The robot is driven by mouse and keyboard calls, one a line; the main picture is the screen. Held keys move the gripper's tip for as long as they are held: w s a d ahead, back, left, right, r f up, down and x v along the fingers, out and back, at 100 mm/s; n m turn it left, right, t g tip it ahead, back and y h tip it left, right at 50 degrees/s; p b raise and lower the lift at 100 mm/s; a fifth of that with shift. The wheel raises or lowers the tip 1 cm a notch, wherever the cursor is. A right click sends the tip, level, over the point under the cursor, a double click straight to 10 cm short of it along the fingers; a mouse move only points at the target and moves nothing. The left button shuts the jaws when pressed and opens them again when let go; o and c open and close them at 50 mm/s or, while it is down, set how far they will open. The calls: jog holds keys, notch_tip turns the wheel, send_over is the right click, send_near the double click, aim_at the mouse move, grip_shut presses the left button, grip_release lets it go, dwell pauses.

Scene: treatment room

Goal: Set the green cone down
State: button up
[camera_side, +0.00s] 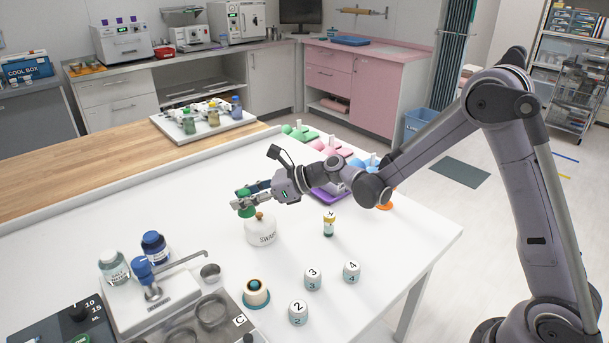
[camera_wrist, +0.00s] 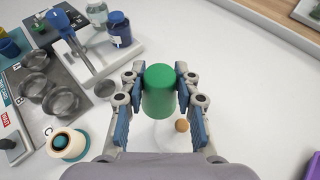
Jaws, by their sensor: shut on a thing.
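The green cone (camera_wrist: 160,91) is between the blue-padded fingers of my gripper (camera_wrist: 160,108), which is shut on it. In the side view the green cone (camera_side: 245,203) shows at the tip of my gripper (camera_side: 249,198), above the white table (camera_side: 385,237). A white swab jar (camera_side: 260,231) with a round wooden knob stands just below and beside it. The knob also shows in the wrist view (camera_wrist: 181,125), right of and below the cone. I cannot tell the exact gap between cone and jar.
A blue-topped dispenser (camera_side: 145,275), two bottles and a grey tray with metal cups (camera_side: 212,311) stand at the front left. Numbered white pots (camera_side: 313,279) and a small vial (camera_side: 329,223) stand to the right. The table left of the jar is clear.

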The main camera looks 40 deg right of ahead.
jog(key=w+a, duration=0.1)
jog(key=w, duration=0.4)
jog(key=a+f, duration=0.2)
jog(key=a, duration=0.1)
jog(key=w+a+f, duration=0.1)
jog(key=a+f, duration=0.1)
jog(key=a, duration=0.2)
jog(key=w+a+f, duration=0.1)
jog(key=a+f, duration=0.1)
jog(key=a, duration=0.1)
jog(key=shift+w+a+f, duration=0.2)
jog(key=shift+a, duration=0.2)
jog(key=shift+a+f, duration=0.15)
jog(key=shift+f, duration=1.95)
jog(key=shift+f, duration=0.1)
jog(key=o, duration=0.8)
